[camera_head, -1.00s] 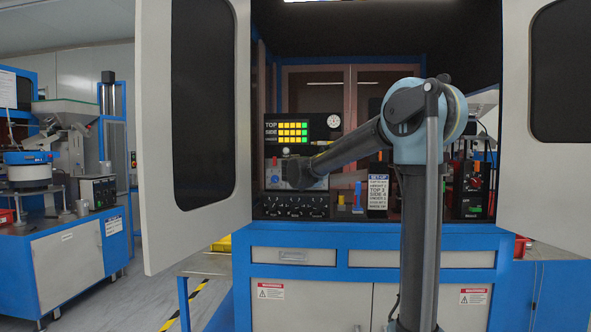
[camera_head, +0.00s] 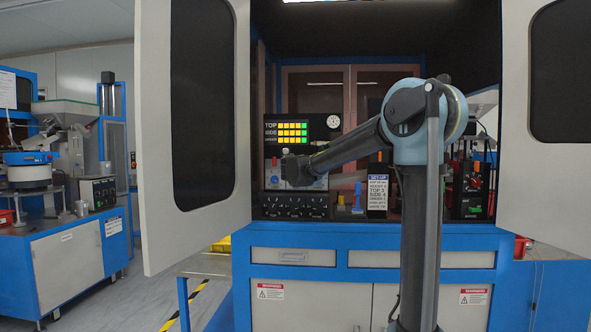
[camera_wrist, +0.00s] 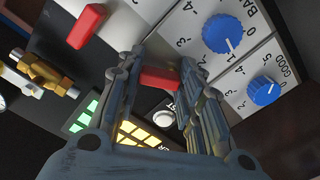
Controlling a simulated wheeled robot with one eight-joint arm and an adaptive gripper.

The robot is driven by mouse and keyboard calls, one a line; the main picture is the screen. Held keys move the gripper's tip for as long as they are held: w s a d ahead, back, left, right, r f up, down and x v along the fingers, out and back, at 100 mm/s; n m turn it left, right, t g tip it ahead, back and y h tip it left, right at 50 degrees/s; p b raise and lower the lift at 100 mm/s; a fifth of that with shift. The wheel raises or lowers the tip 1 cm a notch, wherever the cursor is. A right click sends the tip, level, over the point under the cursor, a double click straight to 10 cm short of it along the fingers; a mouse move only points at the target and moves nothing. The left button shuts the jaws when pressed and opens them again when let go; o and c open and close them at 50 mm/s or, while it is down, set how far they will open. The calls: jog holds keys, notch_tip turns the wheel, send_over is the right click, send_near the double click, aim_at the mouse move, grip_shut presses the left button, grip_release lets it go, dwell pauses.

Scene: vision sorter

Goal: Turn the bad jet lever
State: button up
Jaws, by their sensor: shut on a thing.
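My gripper (camera_wrist: 160,62) is shut on a red lever (camera_wrist: 158,78) on the control panel in the wrist view, with a finger on either side of it. A second red lever (camera_wrist: 87,26) stands apart at the upper left. A blue knob beside the word BAD (camera_wrist: 222,33) and another beside the word GOOD (camera_wrist: 263,91) are to the right. No label shows on the held lever, so I cannot tell whether it is the bad jet one.
A display with green and yellow lights (camera_head: 287,131) sits above the panel. A round button (camera_wrist: 163,118) is close to my fingers. Brass fittings (camera_wrist: 45,72) stick out at the left.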

jog(key=n, duration=0.4)
jog(key=a+n, duration=0.1)
jog(key=n, duration=0.6)
jog(key=shift+s+a+r+n, duration=0.15)
jog(key=shift+a+r+n, duration=0.1)
jog(key=shift+n, duration=0.15)
dwell(0.3)
jog(key=o, duration=1.1)
jog(key=shift+c, duration=0.2)
jog(key=shift+d, duration=0.1)
jog(key=s, duration=1.1)
jog(key=shift+s+a, duration=0.2)
jog(key=shift+s, duration=0.15)
